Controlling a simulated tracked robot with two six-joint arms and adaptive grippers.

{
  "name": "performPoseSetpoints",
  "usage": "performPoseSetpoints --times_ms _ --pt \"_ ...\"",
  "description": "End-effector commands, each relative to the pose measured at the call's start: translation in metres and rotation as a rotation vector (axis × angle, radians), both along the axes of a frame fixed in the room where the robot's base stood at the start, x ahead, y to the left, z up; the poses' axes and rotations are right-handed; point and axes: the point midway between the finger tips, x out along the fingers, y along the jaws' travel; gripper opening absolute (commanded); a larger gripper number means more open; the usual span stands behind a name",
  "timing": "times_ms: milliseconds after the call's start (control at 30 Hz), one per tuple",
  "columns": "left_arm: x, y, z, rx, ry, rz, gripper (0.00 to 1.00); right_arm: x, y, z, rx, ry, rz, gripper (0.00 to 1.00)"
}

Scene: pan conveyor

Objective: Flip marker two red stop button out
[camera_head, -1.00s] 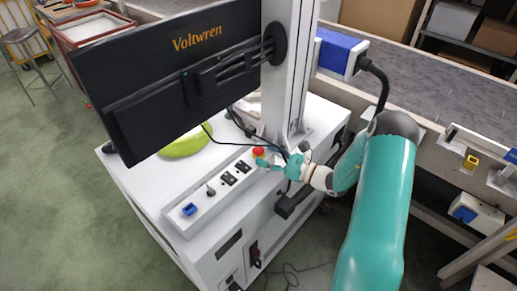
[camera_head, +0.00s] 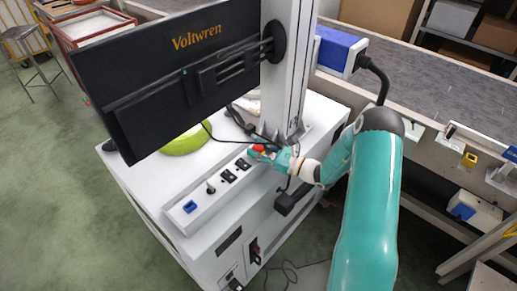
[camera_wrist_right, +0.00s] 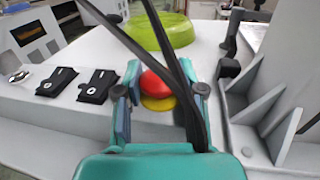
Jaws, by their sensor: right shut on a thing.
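The red stop button (camera_head: 258,147) is at the far right end of the sloped control strip on the white cabinet. In the right wrist view its red cap (camera_wrist_right: 155,84) sits above a yellow collar (camera_wrist_right: 158,103). My right gripper (camera_head: 265,154) is shut on the button, with one finger on each side of it; the wrist view shows the gripper (camera_wrist_right: 162,97) too. The gripper hides part of the button in the head view. No marker numbers can be read. My left gripper is not in view.
Two black switches (camera_head: 235,171), a small black lever (camera_head: 210,188) and a blue switch (camera_head: 189,207) line the strip.

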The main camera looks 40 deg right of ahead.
Motion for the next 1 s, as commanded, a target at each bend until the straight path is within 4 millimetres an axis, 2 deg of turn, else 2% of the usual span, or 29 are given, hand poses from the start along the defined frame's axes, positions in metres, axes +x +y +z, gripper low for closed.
performPoseSetpoints --times_ms 200,400,633,667,700,800,1000 --pt "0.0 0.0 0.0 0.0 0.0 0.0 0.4 0.0 0.0 0.001 -0.001 -0.001 0.0 0.0" --pt "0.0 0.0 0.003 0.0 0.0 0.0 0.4 0.0 -0.001 0.02 -0.003 -0.003 -0.001 0.0" --pt "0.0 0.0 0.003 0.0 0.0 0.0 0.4 0.0 -0.001 0.021 -0.001 -0.007 -0.001 0.0" --pt "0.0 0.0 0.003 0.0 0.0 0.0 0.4 0.0 -0.001 0.021 -0.002 -0.007 -0.001 0.43" --pt "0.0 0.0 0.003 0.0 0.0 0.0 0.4 0.0 -0.001 0.021 -0.002 -0.007 -0.001 0.5" --pt "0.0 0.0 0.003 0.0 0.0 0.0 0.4 0.0 -0.001 0.02 -0.002 -0.005 -0.001 0.66" --pt "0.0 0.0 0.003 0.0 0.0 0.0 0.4 0.0 -0.001 0.019 0.0 -0.002 -0.001 0.66"
